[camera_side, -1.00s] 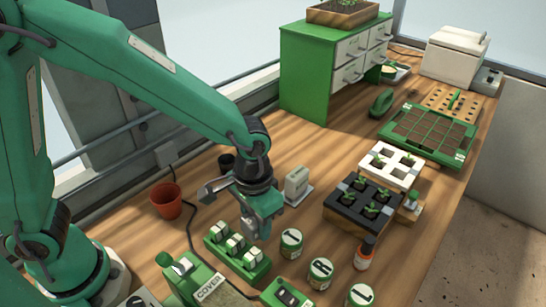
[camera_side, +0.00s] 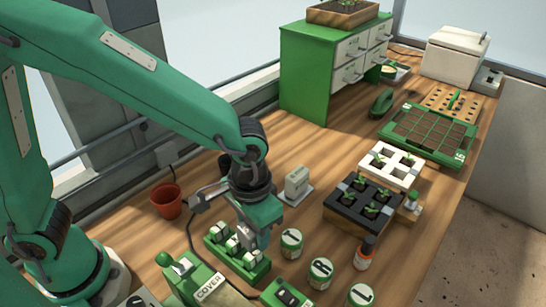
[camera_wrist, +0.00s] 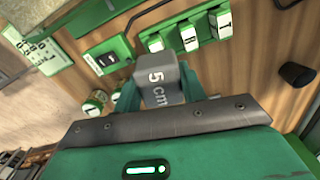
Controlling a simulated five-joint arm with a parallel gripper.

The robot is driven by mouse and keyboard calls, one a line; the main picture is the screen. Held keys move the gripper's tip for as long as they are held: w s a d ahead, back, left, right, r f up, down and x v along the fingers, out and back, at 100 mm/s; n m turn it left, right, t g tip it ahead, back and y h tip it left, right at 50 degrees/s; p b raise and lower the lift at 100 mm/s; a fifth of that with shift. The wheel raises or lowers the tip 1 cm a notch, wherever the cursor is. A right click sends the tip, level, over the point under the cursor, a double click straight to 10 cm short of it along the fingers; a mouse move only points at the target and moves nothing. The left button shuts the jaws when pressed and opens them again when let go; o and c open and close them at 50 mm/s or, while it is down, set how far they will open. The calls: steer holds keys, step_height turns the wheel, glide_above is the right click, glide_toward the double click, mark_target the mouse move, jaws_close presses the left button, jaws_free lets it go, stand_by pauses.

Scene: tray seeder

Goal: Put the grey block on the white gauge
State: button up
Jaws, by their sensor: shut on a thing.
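In the wrist view the grey block (camera_wrist: 161,79), marked "5 cm", is between the jaws of my gripper (camera_wrist: 158,92), which is shut on it. In the side view my gripper (camera_side: 256,234) points down beside the green rack of small white blocks, and it mostly hides the block there. A whitish upright box on a pale base (camera_side: 297,183) stands behind and right of my gripper, apart from it. It may be the white gauge; its markings are too small to read.
The green rack (camera_side: 236,255) is close to my gripper. Jars with lettered lids (camera_side: 291,240) stand to its right. A red pot (camera_side: 166,200) is to the left. A black seedling tray (camera_side: 352,213) and a white frame (camera_side: 385,177) are to the right. Bare wood lies behind the whitish box.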

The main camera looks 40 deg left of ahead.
steer(key=w+r+n, duration=0.1)
steer(key=w+r, duration=0.3)
steer(key=w, duration=0.3)
steer(key=w+r+n, duration=0.1)
steer(key=w+r, duration=0.3)
steer(key=w, duration=0.3)
steer(key=shift+w+d, duration=0.35)
steer(key=shift+d, duration=0.1)
glide_above(297, 172)
step_height(297, 172, down, 7)
steer(key=shift+d, duration=0.1)
steer(key=shift+f, duration=1.95)
steer(key=shift+f, duration=0.2)
steer(key=o, duration=1)
steer(key=shift+o, duration=0.2)
